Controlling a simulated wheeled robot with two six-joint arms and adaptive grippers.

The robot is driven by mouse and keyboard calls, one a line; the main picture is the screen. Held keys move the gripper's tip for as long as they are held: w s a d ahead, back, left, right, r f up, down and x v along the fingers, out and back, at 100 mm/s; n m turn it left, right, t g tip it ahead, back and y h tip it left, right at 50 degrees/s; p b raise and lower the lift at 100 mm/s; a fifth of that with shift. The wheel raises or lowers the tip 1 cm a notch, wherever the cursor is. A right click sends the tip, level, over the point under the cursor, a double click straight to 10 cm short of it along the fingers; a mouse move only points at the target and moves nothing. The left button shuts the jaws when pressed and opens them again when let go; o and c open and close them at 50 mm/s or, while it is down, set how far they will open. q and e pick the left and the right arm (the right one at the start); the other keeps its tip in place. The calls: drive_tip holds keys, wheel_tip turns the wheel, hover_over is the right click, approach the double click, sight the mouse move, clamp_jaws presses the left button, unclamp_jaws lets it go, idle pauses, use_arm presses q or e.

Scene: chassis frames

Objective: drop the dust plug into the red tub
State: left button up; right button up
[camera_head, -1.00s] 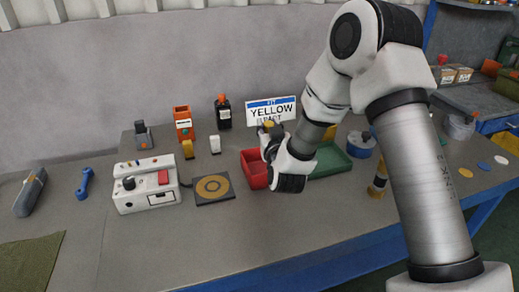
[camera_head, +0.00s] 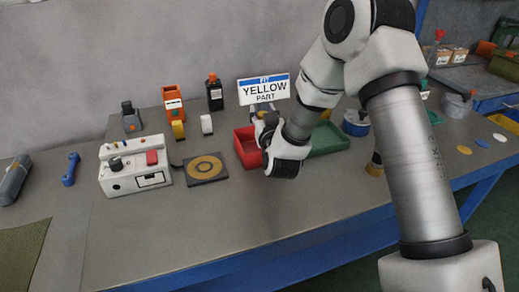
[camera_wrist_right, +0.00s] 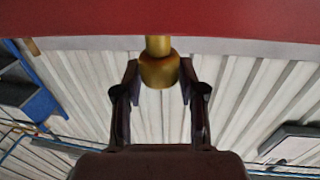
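A yellow-brass piece, which I take to be the dust plug (camera_wrist_right: 159,71), sits between the fingertips of my right gripper (camera_wrist_right: 160,90) in the right wrist view. The fingers appear closed on its sides. In the head view my right gripper (camera_head: 262,116) is over the back of the red tub (camera_head: 242,150), its fingers small and partly hidden by my wrist. A red wall, likely the tub's, spans the top of the right wrist view and meets the plug's narrow end. My wrist hides the tub's right part. My left gripper is not in view.
A green tray (camera_head: 328,139) stands right of the red tub. The front of the table is clear.

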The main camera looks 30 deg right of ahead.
drive_tip(key=shift+o, duration=0.4)
drive_tip(key=shift+w+f, duration=0.1)
drive_tip(key=v, duration=0.7)
drive_tip(key=shift+s, duration=0.25)
drive_tip(key=shift+a, duration=0.1)
